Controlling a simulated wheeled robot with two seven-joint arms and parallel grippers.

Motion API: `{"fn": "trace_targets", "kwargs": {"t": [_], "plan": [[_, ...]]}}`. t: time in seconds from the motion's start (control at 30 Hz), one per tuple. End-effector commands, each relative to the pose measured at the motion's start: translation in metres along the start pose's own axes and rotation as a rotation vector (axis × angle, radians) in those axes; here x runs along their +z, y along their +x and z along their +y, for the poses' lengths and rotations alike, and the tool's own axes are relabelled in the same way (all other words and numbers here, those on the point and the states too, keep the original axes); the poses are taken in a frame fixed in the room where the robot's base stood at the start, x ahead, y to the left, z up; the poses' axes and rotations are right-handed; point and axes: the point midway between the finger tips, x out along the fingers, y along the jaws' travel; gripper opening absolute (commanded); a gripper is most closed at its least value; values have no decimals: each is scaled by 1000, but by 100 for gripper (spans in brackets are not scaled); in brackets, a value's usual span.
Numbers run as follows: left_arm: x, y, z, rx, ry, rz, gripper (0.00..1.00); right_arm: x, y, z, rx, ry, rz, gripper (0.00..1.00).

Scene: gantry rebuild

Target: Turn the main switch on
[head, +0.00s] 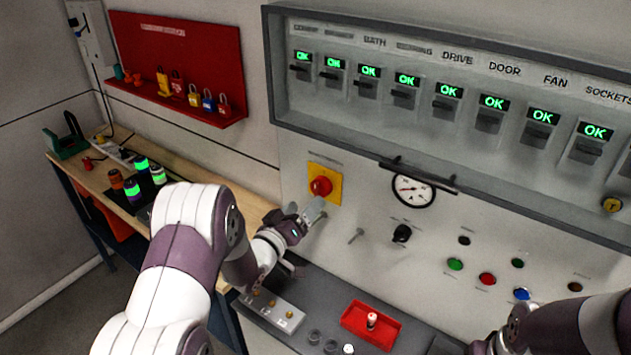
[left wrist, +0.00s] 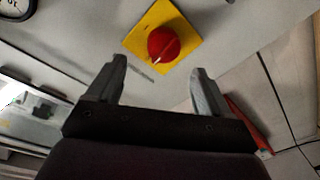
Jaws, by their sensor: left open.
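A round red knob (head: 320,186) sits on a square yellow plate (head: 331,170) on the grey panel. The label above it is too small to read. The red knob (left wrist: 163,44) and yellow plate (left wrist: 135,40) also show in the left wrist view, beyond the fingertips, with a small pale mark on the knob. My left gripper (head: 314,212) is just below the knob in the head view. In the left wrist view my left gripper (left wrist: 158,80) has its fingers wide apart with nothing between them. My right arm comes in at the lower right; its fingers cannot be made out.
A breaker box (head: 400,125) with several green OK displays juts out above. A gauge (head: 413,189), a black selector knob (head: 402,233) and coloured buttons are to the right. A red tray (head: 386,335) sits on the ledge below. A wooden bench (head: 100,175) stands left.

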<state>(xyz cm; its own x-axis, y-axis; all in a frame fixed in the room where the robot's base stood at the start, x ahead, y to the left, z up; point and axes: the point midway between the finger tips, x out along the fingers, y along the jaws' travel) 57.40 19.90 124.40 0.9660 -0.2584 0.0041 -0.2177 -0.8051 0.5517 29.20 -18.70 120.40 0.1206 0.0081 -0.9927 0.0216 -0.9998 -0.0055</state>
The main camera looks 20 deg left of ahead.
Motion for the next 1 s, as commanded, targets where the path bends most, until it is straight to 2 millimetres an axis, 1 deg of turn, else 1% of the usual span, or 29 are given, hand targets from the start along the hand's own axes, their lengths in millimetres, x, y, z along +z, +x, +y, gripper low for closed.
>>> {"fn": "trace_targets", "kwargs": {"t": [0.03, 0.1, 0.23, 0.3, 0.4, 0.63, 0.67, 0.7, 0.77, 0.8, 0.83, 1.0], "plan": [[-4, 13, 4, 1, 0, -1, 80, -2, -12, 0, 0, 0, 0, 52], [-4, 30, 3, 0, 0, -1, 80, -2, -19, 0, 0, 0, 0, 52], [-2, 52, 2, -1, 1, -1, 80, -4, -26, 0, 0, 0, 1, 52], [-2, 59, 1, -3, 1, -1, 80, -4, -28, 0, 0, 0, 1, 52], [-1, 64, 0, -3, 1, 0, 80, -4, -29, 0, 0, 0, 1, 52], [0, 65, 0, -3, 2, 0, 80, -4, -28, 0, 0, 0, 0, 52], [0, 65, 0, -3, 2, 0, 77, -4, -28, 0, 0, 0, 0, 52], [0, 65, 0, -3, 2, 0, 64, -4, -28, 0, 0, 0, 1, 52], [0, 65, 0, -3, 2, 0, 44, -4, -28, 0, 0, 0, 1, 52], [0, 65, 0, -3, 2, 0, 31, -4, -28, 0, 0, 0, 1, 52], [0, 65, 0, -3, 2, 0, 24, -4, -28, 0, 0, 0, 1, 52], [-1, 65, -1, -3, 3, 1, 24, -4, -28, 0, 0, 0, 1, 52]]}}
